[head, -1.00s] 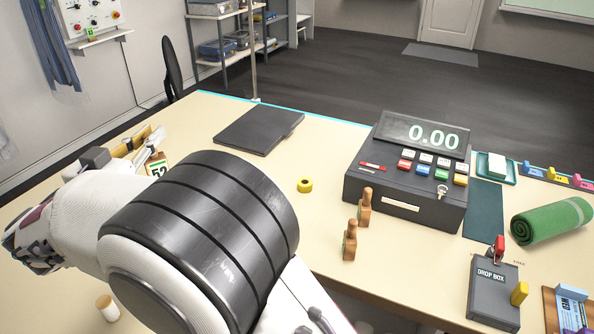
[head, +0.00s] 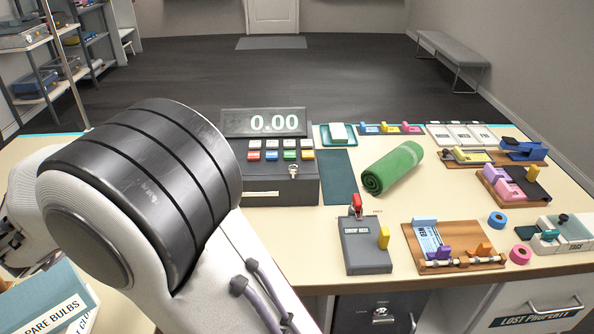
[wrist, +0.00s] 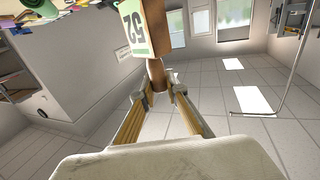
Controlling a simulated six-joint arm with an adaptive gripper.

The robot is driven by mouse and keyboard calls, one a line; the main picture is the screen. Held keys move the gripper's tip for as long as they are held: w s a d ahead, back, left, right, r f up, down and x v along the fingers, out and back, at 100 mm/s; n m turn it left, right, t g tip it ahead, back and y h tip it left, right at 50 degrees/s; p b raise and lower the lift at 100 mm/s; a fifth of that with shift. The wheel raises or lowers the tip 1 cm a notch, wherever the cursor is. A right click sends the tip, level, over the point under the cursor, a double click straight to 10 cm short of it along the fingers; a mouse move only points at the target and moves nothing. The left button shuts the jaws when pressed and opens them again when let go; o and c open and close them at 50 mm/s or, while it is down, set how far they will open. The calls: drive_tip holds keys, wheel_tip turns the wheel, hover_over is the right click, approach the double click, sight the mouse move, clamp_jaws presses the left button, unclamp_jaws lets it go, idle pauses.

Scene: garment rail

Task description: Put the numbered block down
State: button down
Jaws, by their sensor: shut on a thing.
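The numbered block (wrist: 136,27) shows at the top of the wrist view. It is wooden with a pale label with a green edge, reading 52 and turned on its side. A brown round peg (wrist: 157,76) extends from it towards me. My gripper (wrist: 164,94) is shut on this peg, with one wooden finger on each side. The block's top is cut off by the frame. In the head view my arm fills the left, and neither the gripper nor the block shows.
The counter (head: 318,222) holds a cash register (head: 277,190), a green roll (head: 392,168), a drop box (head: 366,246) and a wooden ticket board (head: 462,263). Bare counter lies between the roll and the drop box. A book-like box (head: 45,300) stands at lower left.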

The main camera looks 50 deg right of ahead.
drive_tip(key=s+d+f+m+g, duration=0.1)
drive_tip(key=d+f, duration=0.2)
drive_tip(key=f, duration=0.8)
drive_tip(key=shift+s+d+h, duration=0.25)
drive_tip(key=shift+s+h, duration=0.05)
drive_tip(key=shift+s, duration=0.1)
wheel_tip(320, 180, down, 6)
drive_tip(key=shift+f, duration=0.15)
idle(0.6)
drive_tip(key=shift+f, duration=1.85)
drive_tip(key=shift+f, duration=0.15)
